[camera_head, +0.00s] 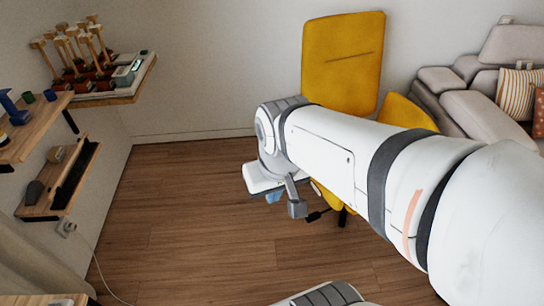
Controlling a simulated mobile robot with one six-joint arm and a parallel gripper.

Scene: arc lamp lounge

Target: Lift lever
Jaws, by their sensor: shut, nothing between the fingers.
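Several lever-like pieces (76,50) with wooden T-shaped handles and dark red-brown bases stand close together on the upper left wall shelf. Their handles point up and lean a little; I cannot tell which single one is the lever. My gripper (297,208) hangs at the end of my white arm near the middle of the view, over the wooden floor. It looks shut and empty, small in the picture, and far to the right of the shelf, touching none of the pieces. Part of the wrist is hidden behind the arm links.
The wooden shelf (124,94) also carries a pale boxy device (124,75). A nearer shelf (30,133) holds blue and green items, with a lower rack (46,209) below. A yellow chair (342,62) and a grey sofa (490,120) stand behind my arm. The floor (185,220) at left is clear.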

